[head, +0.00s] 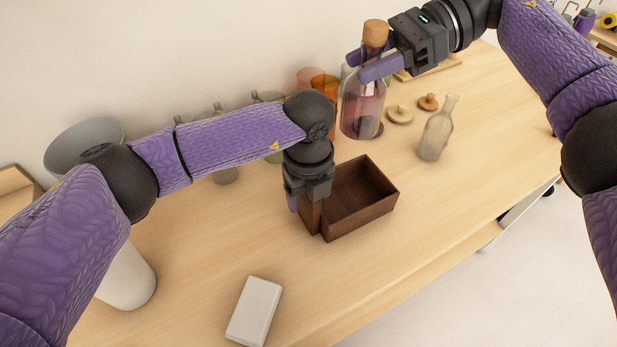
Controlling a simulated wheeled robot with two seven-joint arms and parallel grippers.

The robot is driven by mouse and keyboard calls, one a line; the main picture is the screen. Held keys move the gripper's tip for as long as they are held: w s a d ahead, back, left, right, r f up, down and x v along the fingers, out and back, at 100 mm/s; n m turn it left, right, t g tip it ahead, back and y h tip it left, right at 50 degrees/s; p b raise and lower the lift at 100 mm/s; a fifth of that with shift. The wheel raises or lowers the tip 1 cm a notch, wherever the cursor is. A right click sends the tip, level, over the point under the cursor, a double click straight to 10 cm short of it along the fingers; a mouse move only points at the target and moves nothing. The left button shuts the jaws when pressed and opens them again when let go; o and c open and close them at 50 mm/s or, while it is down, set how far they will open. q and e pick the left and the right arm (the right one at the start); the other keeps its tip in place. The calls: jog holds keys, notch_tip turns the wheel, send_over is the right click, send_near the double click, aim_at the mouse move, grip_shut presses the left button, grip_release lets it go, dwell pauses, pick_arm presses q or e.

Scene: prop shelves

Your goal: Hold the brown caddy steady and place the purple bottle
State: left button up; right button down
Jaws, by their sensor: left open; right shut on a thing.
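The brown caddy (362,214) is an open dark wooden box in the middle of the table, and the inside that shows is empty. My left gripper (304,207) is open and points down at the caddy's left end; whether its fingers touch the wall is hidden. The purple bottle (362,112) is see-through pinkish purple with a cork stopper. My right gripper (368,62) is shut on its neck and holds it roughly upright in the air, above and behind the caddy.
A clear bottle (437,130) and wooden lids (400,115) stand behind and right of the caddy. An orange glass (325,87) and several bottles line the wall. A white block (254,311) lies in front. The table's right side is mostly clear.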

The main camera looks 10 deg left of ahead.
aim_at(363, 120)
pick_arm(q)
jog(key=shift+c, duration=1.2)
grip_shut()
dwell(1.1)
pick_arm(e)
jog(key=f+m+t, duration=0.4)
jog(key=f, duration=0.1)
jog(key=f+m+t+y, duration=0.1)
jog(key=f+t, duration=0.1)
jog(key=f, duration=0.1)
jog(key=shift+w+d+f+m+t, duration=0.2)
jog(key=shift+f+m+t, duration=0.1)
jog(key=shift+m, duration=0.1)
jog(key=shift+s+a+f, duration=0.1)
jog(key=shift+s+f, duration=0.05)
jog(key=shift+f, duration=1.9)
